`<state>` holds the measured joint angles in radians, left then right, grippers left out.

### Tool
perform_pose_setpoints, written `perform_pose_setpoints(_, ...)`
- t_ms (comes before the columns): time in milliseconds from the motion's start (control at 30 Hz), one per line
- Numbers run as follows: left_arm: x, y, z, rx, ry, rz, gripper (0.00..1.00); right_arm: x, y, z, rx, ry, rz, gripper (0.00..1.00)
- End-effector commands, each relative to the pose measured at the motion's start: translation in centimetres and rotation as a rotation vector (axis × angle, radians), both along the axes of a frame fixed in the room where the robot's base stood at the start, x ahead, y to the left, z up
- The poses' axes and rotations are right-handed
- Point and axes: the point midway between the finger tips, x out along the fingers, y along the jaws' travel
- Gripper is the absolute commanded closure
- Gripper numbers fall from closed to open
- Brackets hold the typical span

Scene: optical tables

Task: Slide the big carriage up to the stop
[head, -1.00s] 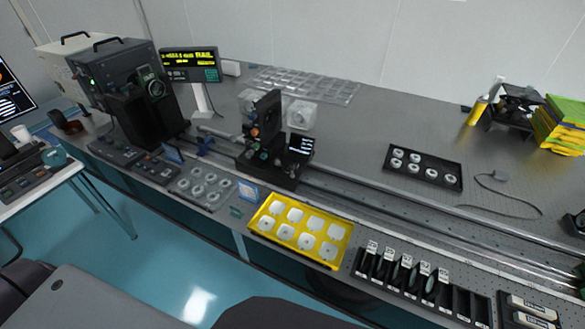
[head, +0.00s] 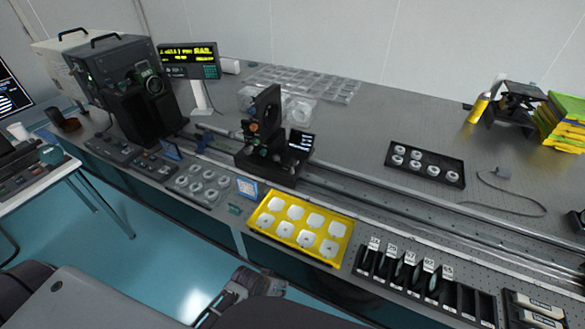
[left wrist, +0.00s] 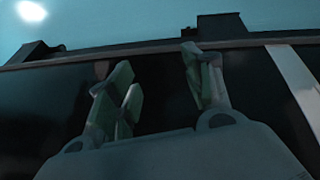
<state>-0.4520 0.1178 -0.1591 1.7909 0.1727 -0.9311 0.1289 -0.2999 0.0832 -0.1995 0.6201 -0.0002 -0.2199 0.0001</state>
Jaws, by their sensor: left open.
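The big carriage (head: 268,172) is a black block on the long rail (head: 400,209), carrying an upright black mount and a small lit display. A small blue piece (head: 203,139) sits on the rail to its left, apart from the carriage; I cannot tell for sure that it is the stop. My left gripper (head: 256,276) is low in front of the table's front edge, well below and apart from the carriage. In the left wrist view its two fingers (left wrist: 160,85) are spread with nothing between them, facing the dark table side. My right gripper is not in view.
A yellow tray (head: 257,229) and a black holder (head: 361,266) with several slots line the front edge. A clear tray (head: 183,196) of rings lies left of them. A black tray (head: 394,169) lies behind the rail.

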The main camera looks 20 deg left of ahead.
Motion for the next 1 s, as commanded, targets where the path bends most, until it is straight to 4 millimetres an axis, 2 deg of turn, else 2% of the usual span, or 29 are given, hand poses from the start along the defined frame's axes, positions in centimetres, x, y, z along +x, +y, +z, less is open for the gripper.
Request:
perform_pose_setpoints(200,1.4,-0.8,5.4,-0.036,-0.036,0.002,0.49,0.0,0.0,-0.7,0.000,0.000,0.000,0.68)
perform_pose_setpoints(500,2.1,-1.7,11.7,-0.076,-0.073,-0.002,0.49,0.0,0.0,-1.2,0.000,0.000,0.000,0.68)
perform_pose_setpoints(1000,2.3,-3.1,18.3,-0.153,-0.125,0.004,0.49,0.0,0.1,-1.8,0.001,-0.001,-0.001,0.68)
